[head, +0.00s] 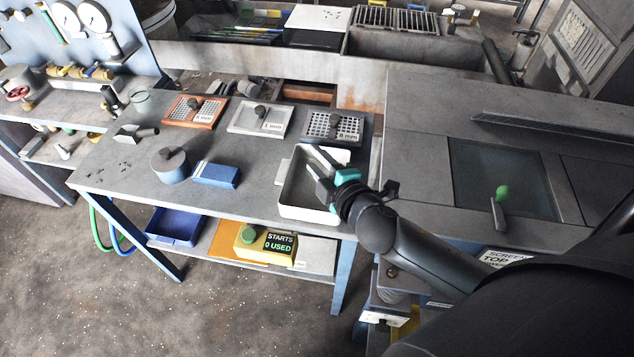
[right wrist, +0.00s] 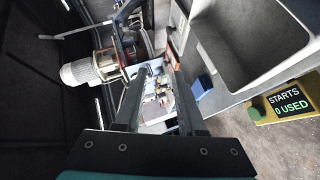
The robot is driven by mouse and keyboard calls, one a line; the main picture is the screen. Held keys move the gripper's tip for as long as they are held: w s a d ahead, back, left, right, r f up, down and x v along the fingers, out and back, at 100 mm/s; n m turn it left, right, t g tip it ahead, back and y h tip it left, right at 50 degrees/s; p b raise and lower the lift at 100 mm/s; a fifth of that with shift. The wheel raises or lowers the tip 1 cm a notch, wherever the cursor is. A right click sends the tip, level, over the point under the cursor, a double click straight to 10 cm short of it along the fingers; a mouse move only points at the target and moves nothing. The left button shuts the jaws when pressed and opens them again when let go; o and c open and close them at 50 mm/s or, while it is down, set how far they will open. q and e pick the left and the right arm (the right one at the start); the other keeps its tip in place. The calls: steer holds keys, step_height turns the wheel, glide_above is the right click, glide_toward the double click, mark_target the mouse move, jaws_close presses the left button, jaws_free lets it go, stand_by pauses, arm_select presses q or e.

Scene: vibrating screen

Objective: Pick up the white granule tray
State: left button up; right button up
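The white granule tray (head: 304,213) is a deep, pale, open box at the right front of the grey table in the head view. It looks empty where its inside shows. It also shows at the upper right of the right wrist view (right wrist: 248,45). My right gripper (head: 316,170) is over the tray's right part, its fingers pointing left across the opening. In the right wrist view its two fingers (right wrist: 158,80) are apart, with nothing between them and the tray off to their right. I cannot tell whether it touches the tray. My left gripper is not in view.
Three screen frames, a white one (head: 259,118) among them, lie along the table's back. A blue block (head: 215,175) and a grey lidded pot (head: 170,165) stand left of the tray. The grey machine deck (head: 430,165) adjoins at right. A yellow counter box (head: 265,243) sits below.

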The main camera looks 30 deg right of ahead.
steer(key=a+r+n+g+y, duration=0.25)
steer(key=a+n+y, duration=0.2)
steer(key=n, duration=0.55)
steer(key=a+r+n+g+y, duration=0.1)
steer(key=a+r+n+y, duration=0.25)
steer(key=n+y, duration=0.45)
steer(key=s+d+f+n+g+h+p, duration=0.1)
steer(key=s+d+f+n+g+h, duration=0.3)
steer(key=d+n, duration=0.25)
steer(key=s+d+f+n+g+h, duration=0.3)
steer(key=d+f+n, duration=0.15)
steer(key=n, duration=0.25)
glide_toward(311, 207)
steer(key=a, duration=0.1)
steer(key=s+a, duration=0.1)
steer(key=a, duration=0.1)
steer(key=s+a+r, duration=0.1)
steer(key=shift+s+a, duration=0.15)
steer(key=x, duration=0.4)
steer(key=shift+w+r, duration=0.1)
steer(key=shift+w, duration=0.25)
steer(key=shift+w+a+f, duration=0.2)
steer(key=shift+a+f, duration=0.05)
steer(key=shift+f, duration=0.3)
